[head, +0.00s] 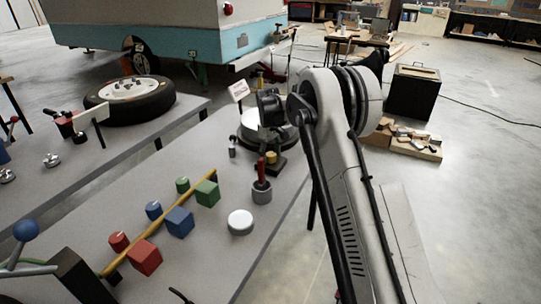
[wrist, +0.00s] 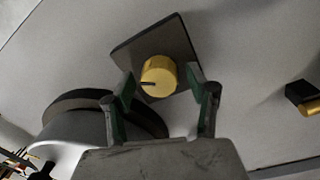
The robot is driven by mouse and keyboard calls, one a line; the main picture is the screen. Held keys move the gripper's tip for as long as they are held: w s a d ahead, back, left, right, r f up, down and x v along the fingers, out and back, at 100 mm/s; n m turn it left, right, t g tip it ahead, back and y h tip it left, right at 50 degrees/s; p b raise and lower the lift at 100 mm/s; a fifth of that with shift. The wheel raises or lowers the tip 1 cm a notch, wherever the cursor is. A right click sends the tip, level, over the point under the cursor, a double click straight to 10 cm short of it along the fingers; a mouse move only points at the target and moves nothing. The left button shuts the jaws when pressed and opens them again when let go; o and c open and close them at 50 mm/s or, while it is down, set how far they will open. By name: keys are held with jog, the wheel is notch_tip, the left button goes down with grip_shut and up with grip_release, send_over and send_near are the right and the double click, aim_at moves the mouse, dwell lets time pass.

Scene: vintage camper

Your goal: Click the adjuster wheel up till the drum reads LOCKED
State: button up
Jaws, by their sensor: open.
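A yellow knob-like wheel (wrist: 159,76) with a dark notch stands on a dark square plate (wrist: 180,38) in the wrist view. It also shows small in the head view (head: 271,157). My gripper (wrist: 163,86) is open, with its green-lined fingers on either side of the wheel in the picture. I cannot tell whether they touch it. A grey round drum with a dark rim (wrist: 85,128) lies left of the gripper, partly hidden by it. The drum is partly behind my arm in the head view (head: 249,122). No LOCKED reading is legible.
A small white sign (head: 239,90) stands near the drum, its text too small to read. A tyre (head: 131,97) lies on another bench.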

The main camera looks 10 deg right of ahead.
jog(key=shift+c, duration=0.4)
jog(key=c, duration=1.1)
jog(key=shift+m, duration=0.4)
jog(key=shift+m+b, duration=0.7)
jog(key=shift+m, duration=0.2)
jog(key=shift+m+b, duration=0.5)
jog(key=shift+m, duration=1.1)
jog(key=o, duration=1.2)
